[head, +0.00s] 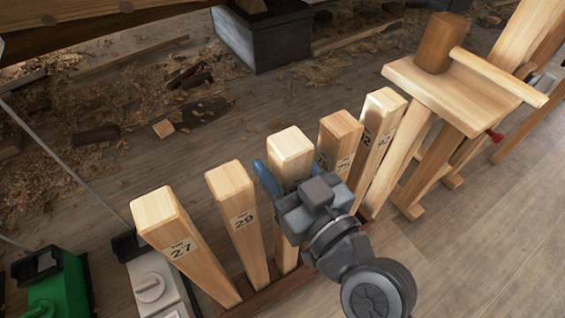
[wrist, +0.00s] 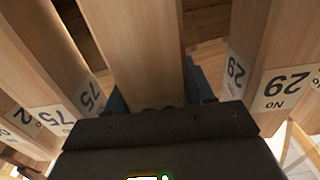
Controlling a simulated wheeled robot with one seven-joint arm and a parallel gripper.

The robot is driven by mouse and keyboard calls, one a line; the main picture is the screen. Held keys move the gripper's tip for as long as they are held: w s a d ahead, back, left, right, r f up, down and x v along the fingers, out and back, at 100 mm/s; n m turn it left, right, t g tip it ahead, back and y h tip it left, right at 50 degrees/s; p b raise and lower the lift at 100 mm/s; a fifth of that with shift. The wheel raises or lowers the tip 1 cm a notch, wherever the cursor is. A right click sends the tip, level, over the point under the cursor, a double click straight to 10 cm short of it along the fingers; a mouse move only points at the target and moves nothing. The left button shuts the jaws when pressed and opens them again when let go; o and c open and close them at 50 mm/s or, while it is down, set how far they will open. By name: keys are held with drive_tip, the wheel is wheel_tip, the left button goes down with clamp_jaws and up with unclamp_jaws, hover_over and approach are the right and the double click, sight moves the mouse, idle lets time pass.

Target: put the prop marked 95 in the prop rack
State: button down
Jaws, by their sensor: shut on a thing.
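My gripper (head: 285,190) is shut on a pale wooden prop (head: 290,148), which stands upright in the middle of a row of props. In the wrist view this prop (wrist: 135,40) is between my blue fingers, and its number is hidden. In the head view, the prop marked 27 (head: 180,235) and the prop marked 29 (head: 235,200) stand to its left. The prop marked 75 (head: 338,140) and another prop (head: 380,125), its label partly readable, stand to its right. A dark brown wooden rail (head: 266,298), seemingly the prop rack, runs along their feet.
A white box (head: 155,283) and a green one (head: 58,285) are at lower left. A dark block (head: 262,40) stands behind. Neighbouring props are close on both sides.

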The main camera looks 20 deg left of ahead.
drive_tip(key=shift+f+b, duration=0.25)
drive_tip(key=shift+b, duration=0.15)
drive_tip(key=c, duration=0.7)
unclamp_jaws()
drive_tip(key=o, duration=0.4)
drive_tip(key=shift+c, duration=0.2)
drive_tip(key=shift+f, duration=0.15)
drive_tip(key=v, duration=0.7)
drive_tip(key=shift+s+d, duration=0.25)
drive_tip(key=shift+d, duration=0.05)
